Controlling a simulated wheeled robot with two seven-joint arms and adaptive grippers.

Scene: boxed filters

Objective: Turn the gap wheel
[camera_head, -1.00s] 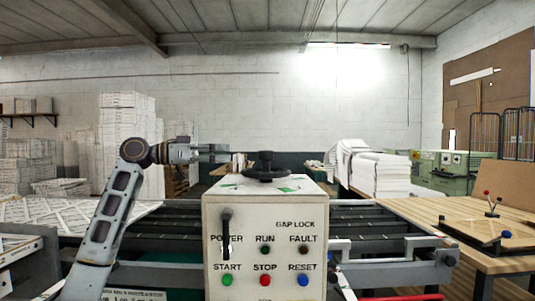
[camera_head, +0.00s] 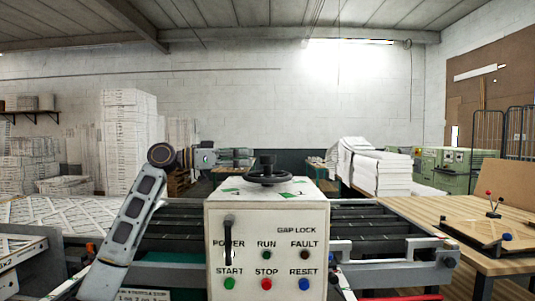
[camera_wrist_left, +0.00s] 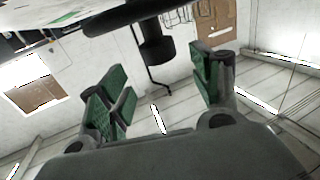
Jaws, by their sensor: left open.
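The gap wheel (camera_head: 270,180) is a black handwheel lying flat on top of the white control box (camera_head: 225,200), with a dark upright knob (camera_head: 266,161) on it. My left gripper (camera_head: 252,157) is open and empty, just left of the knob and a little above the wheel rim. In the left wrist view the wheel rim (camera_wrist_left: 120,17) crosses the top. The knob (camera_wrist_left: 154,45) hangs between the directions of the two green-padded fingers of my left gripper (camera_wrist_left: 160,88), beyond their tips. I see no contact. My right gripper is out of view.
The box front carries a black power lever (camera_head: 228,235) and green, red and blue buttons. A dark roller conveyor (camera_head: 375,225) runs behind the box. A wooden table (camera_head: 450,215) stands at right, and stacked white filters (camera_head: 130,140) at left. The air above the wheel is clear.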

